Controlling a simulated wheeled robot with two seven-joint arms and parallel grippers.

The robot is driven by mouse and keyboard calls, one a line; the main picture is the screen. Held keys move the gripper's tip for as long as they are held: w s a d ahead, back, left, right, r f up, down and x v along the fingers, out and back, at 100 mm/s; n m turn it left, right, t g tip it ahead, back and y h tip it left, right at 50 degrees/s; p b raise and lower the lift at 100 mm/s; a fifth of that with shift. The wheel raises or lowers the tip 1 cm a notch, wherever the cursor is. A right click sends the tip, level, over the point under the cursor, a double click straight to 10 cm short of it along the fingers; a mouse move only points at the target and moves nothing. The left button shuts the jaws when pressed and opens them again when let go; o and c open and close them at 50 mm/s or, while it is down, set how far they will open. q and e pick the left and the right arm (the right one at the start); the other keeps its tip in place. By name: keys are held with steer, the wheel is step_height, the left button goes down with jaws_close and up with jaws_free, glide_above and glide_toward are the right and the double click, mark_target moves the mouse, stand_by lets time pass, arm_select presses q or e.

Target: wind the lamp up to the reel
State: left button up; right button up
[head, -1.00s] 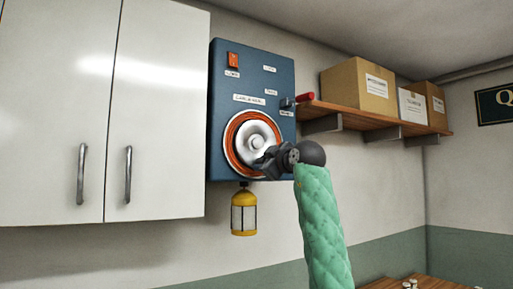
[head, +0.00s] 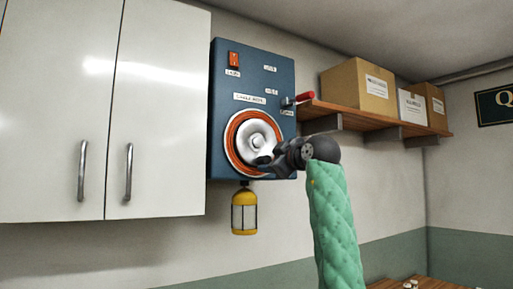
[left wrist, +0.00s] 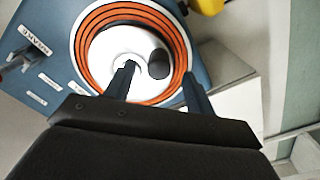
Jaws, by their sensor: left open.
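The cable reel (head: 239,125) is an orange coil around a silver hub on a blue wall panel (head: 225,90). The reel (left wrist: 92,32) fills the upper middle of the left wrist view, with a dark knob (left wrist: 158,63) on its hub. The yellow lamp (head: 244,213) hangs upright just below the panel; a yellow piece of it (left wrist: 208,5) shows at the top edge of the left wrist view. My left gripper (head: 274,161) is open in front of the reel's lower right. In the left wrist view, its fingertips (left wrist: 158,74) lie either side of the knob; contact cannot be told.
A red-handled lever (head: 303,98) juts from the panel's right side. An orange switch (head: 234,59) is at its upper left. A white cabinet (head: 160,90) stands left; a wooden shelf (head: 375,123) with boxes (head: 358,85) is right. The wall below the lamp is clear.

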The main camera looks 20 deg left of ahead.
arm_select(q)
steer(key=shift+b+v, duration=0.55)
steer(key=shift+v, duration=1.75)
